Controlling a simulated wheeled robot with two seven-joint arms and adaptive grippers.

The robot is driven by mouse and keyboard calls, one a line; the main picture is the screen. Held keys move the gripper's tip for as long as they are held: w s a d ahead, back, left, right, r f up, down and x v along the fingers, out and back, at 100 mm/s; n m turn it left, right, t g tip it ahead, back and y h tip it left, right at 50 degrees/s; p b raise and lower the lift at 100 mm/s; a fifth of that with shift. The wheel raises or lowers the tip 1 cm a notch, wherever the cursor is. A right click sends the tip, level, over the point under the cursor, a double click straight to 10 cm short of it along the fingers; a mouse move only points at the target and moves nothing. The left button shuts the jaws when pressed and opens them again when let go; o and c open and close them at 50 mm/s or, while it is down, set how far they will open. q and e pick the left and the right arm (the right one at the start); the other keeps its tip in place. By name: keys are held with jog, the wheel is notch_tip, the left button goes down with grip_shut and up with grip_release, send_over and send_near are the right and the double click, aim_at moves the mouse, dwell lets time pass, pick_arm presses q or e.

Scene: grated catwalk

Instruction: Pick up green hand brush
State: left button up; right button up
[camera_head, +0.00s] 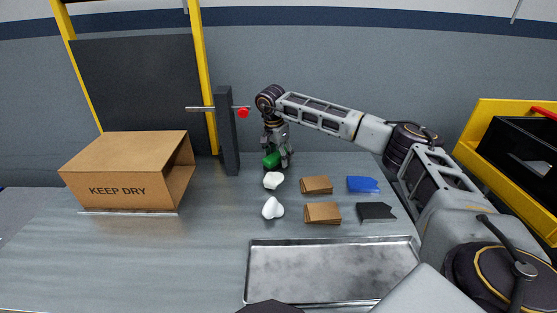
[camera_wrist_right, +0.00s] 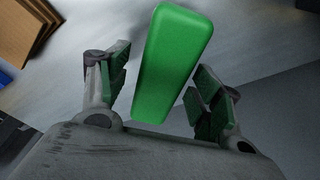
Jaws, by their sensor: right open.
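The green hand brush (camera_head: 271,160) stands on the grey work surface near its back edge, just right of the dark post. In the right wrist view the brush shows as a long green block (camera_wrist_right: 174,62) between the two fingers. My right gripper (camera_head: 277,158) points down over the brush from above. In the right wrist view its fingers (camera_wrist_right: 160,88) are spread open, one on each side of the brush, with gaps visible. The gripper partly hides the brush in the head view. My left gripper is not in view.
An open cardboard box (camera_head: 120,172) stands at left. A dark post (camera_head: 228,135) with a red-knobbed rod is close left of the gripper. White lumps (camera_head: 273,208), brown folded pieces (camera_head: 322,212), a blue piece (camera_head: 362,184) and a black piece (camera_head: 375,211) lie in front. A metal tray (camera_head: 330,272) is nearest.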

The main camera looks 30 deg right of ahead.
aim_at(278, 153)
jog(key=c, duration=1.1)
jog(key=shift+r, duration=0.15)
jog(key=shift+c, duration=0.2)
jog(key=shift+r, duration=0.55)
notch_tip(278, 153, up, 8)
jog(key=shift+f+p, duration=0.15)
jog(key=shift+p, duration=0.75)
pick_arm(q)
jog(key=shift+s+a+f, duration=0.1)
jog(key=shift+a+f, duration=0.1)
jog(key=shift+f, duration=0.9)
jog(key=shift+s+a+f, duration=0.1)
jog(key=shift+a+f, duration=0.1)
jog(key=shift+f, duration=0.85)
pick_arm(e)
jog(key=shift+r, duration=0.5)
jog(key=o, duration=0.5)
jog(key=c, duration=0.3)
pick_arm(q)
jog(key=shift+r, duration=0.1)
pick_arm(e)
jog(key=shift+a, duration=0.1)
jog(key=shift+c, duration=0.2)
